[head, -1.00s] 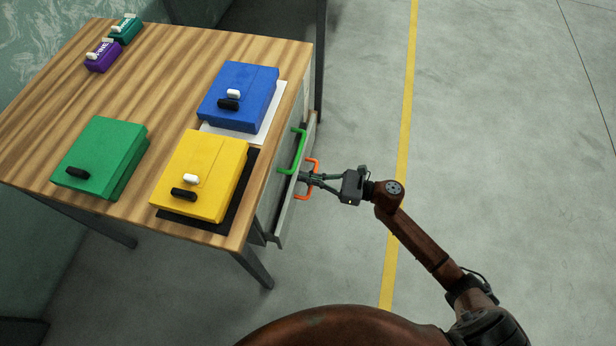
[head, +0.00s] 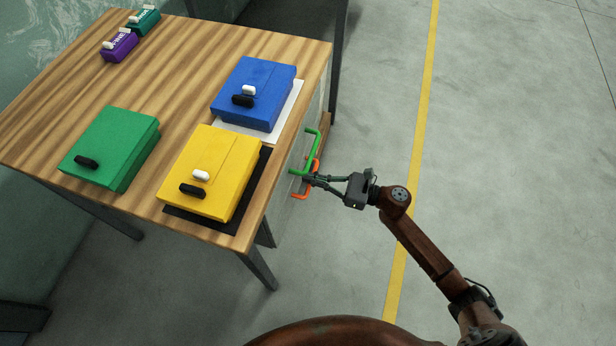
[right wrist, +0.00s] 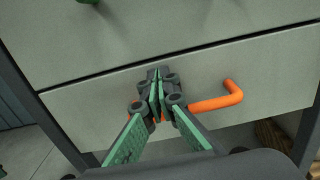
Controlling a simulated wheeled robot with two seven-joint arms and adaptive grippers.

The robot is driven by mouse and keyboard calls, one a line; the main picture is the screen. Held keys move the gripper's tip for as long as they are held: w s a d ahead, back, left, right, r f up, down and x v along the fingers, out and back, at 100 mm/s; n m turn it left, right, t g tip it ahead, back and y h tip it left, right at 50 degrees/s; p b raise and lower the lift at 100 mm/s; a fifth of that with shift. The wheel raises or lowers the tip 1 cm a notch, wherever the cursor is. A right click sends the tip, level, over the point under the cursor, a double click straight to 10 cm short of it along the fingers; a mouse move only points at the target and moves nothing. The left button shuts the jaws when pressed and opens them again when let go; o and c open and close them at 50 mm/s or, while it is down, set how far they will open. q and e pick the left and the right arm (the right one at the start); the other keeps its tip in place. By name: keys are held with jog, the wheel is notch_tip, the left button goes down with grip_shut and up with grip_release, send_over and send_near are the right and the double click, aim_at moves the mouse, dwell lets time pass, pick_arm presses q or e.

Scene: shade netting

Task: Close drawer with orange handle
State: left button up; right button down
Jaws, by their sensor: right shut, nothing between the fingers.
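The lower drawer front (right wrist: 255,75) is grey and carries an orange handle (right wrist: 222,100). In the head view the orange handle (head: 300,195) shows partly below the green handle (head: 313,150) at the table's right side. The drawer front looks nearly flush with the cabinet; I cannot tell whether a small gap is left. My right gripper (head: 309,179) is shut and empty, its fingertips at the drawer front. In the right wrist view the shut fingertips (right wrist: 157,78) cover the left part of the orange handle. My left gripper is not in view.
The wooden tabletop (head: 185,75) holds a blue box (head: 255,90), a yellow box (head: 205,165), a green box (head: 115,140) and small purple and teal boxes at the back. The floor (head: 510,130) right of the table is clear, with a yellow line.

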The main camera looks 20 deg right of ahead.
pick_arm(q)
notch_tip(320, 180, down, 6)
jog(key=p, duration=0.2)
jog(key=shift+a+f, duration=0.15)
pick_arm(e)
jog(key=v, duration=1.2)
jog(key=shift+f, duration=0.1)
